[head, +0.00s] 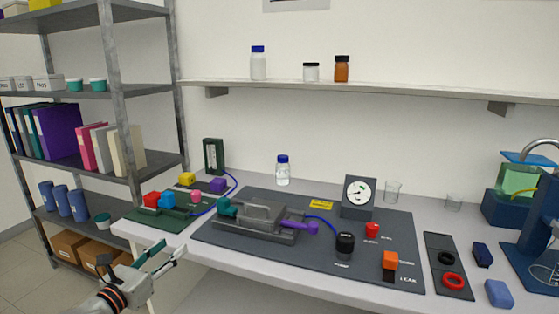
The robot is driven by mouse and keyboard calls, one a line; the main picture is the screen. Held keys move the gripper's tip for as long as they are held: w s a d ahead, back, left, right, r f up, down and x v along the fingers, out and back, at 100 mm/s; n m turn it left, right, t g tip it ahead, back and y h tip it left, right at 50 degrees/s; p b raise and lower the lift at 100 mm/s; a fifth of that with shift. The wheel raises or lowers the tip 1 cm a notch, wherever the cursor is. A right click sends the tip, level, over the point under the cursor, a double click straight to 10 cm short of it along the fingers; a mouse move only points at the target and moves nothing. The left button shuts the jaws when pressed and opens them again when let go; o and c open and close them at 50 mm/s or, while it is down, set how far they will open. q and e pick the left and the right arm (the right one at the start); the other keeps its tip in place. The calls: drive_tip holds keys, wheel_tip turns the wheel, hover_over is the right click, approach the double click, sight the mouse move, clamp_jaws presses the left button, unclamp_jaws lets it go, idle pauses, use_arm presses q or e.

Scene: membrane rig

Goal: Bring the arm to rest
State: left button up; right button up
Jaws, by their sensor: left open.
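My left gripper (148,258) is at the lower left, in front of the bench's front edge. Its two fingers are spread and nothing is between them. The membrane rig (262,216) sits on a dark mat (215,235) on the bench. It has a grey body, a teal part at its left and a purple handle (300,227) at its right. My right gripper is out of view.
A green tray (172,225) with coloured blocks lies at the bench's left end, close behind my left gripper. A grey shelf rack (118,90) stands at the left. A dark strip with rings (437,248) and blue blocks (498,293) lie at the right. A wall shelf (380,91) runs above.

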use_arm(q)
drive_tip(key=s+d+f+n+g+y, duration=0.1)
drive_tip(key=s+d+f+n, duration=0.3)
drive_tip(key=s+f+n, duration=0.45)
drive_tip(key=s+d+f+n+g+y, duration=0.1)
drive_tip(key=s+d+f+n+g, duration=0.3)
drive_tip(key=f+n, duration=0.6)
drive_tip(key=s+f+n, duration=0.6)
drive_tip(key=s+n, duration=0.2)
drive_tip(key=s, duration=0.1)
drive_tip(key=s+d+f+n+g+y, duration=0.1)
drive_tip(key=s+f+n, duration=0.6)
drive_tip(key=s, duration=0.3)
drive_tip(key=shift+s+d+n, duration=0.2)
drive_tip(key=shift+n, duration=0.55)
